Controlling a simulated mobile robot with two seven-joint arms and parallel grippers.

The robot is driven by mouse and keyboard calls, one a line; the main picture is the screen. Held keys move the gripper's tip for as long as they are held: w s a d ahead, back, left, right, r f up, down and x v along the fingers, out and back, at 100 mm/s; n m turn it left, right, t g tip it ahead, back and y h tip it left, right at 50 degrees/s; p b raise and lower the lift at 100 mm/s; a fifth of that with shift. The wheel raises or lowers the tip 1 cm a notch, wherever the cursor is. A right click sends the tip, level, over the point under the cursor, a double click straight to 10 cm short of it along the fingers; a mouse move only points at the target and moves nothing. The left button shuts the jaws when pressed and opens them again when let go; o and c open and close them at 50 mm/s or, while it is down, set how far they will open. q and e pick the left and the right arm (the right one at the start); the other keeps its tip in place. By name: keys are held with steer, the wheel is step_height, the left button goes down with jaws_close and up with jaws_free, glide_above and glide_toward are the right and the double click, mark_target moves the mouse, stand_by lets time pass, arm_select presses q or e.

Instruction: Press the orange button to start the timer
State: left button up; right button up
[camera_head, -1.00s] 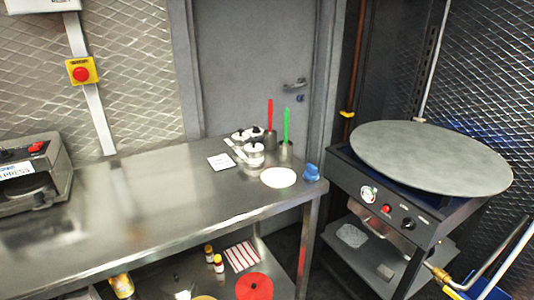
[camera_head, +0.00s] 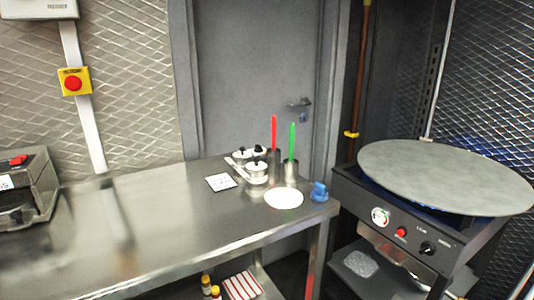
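I cannot make out a clearly orange button or a timer. A round red button sits on a yellow box (camera_head: 73,82) on the mesh wall at the upper left. A small red knob (camera_head: 401,232) sits on the front panel of the griddle stand, between a white dial (camera_head: 380,216) and a black knob (camera_head: 428,248). A small blue object (camera_head: 319,192) stands at the right corner of the steel table; I cannot tell what it is. Neither of my grippers is in view.
The steel table (camera_head: 150,222) is mostly bare at left and middle. It bears lidded pots (camera_head: 257,172), red and green handled tools in holders, a white disc (camera_head: 284,198) and a card (camera_head: 221,182). A press machine (camera_head: 22,190) stands left; a large round griddle (camera_head: 445,177) right.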

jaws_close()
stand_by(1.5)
